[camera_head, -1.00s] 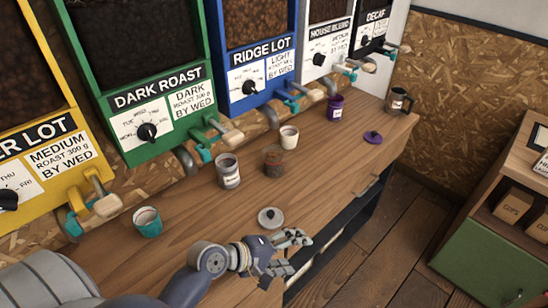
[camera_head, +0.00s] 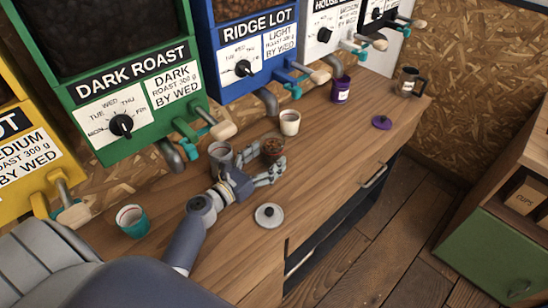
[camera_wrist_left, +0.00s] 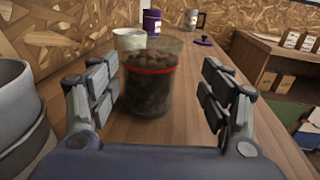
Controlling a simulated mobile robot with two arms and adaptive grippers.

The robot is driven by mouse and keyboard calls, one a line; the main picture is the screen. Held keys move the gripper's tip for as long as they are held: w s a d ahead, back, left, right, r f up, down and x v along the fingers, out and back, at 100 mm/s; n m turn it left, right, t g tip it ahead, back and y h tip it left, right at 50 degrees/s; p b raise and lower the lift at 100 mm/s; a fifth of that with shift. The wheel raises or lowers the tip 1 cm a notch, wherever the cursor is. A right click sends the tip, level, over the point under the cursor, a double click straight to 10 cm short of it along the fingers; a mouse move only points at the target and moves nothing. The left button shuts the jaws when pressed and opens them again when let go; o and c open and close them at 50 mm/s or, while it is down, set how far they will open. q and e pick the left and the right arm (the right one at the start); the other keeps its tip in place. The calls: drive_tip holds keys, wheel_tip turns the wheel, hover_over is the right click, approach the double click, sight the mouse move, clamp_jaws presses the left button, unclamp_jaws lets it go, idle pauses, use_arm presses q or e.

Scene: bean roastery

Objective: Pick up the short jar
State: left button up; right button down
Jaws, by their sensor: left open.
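A clear glass jar of dark beans with a red band (camera_head: 273,147) stands upright on the wooden counter; it looks like the short jar. In the left wrist view the jar (camera_wrist_left: 150,85) is central, framed between the two open fingers. My left gripper (camera_head: 268,171) is open, low over the counter, with its fingers at the jar's near side. I cannot tell whether either finger touches it. Part of the jar's lower side is hidden by the fingers in the head view. My right gripper is out of view.
A grey canister (camera_head: 219,153) stands close to the gripper's left. A white cup (camera_head: 289,122) is behind the jar. A grey lid (camera_head: 268,215) lies near the counter's front edge. A teal cup (camera_head: 132,221), purple jar (camera_head: 341,89), purple lid (camera_head: 382,122) and mug (camera_head: 409,81) stand apart.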

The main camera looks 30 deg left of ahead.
sight(280, 144)
use_arm(q)
drive_tip(key=shift+w+a+f, duration=0.2)
drive_tip(key=shift+w+f, duration=0.05)
drive_tip(key=shift+f, duration=0.2)
drive_tip(key=shift+w+a+f, duration=0.2)
drive_tip(key=shift+w+f, duration=0.05)
drive_tip(key=shift+f, duration=0.2)
drive_tip(key=w, duration=0.2)
drive_tip(key=w+r, duration=0.1)
drive_tip(key=shift+d+p, duration=0.3)
drive_tip(key=shift+p, duration=0.1)
drive_tip(key=x, duration=0.4)
drive_tip(key=shift+a, duration=0.1)
drive_tip(key=shift+w, duration=0.3)
drive_tip(key=c, duration=1.2)
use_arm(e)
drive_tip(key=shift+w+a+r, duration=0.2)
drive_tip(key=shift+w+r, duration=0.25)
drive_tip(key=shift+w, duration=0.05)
use_arm(q)
drive_tip(key=shift+c, duration=0.8)
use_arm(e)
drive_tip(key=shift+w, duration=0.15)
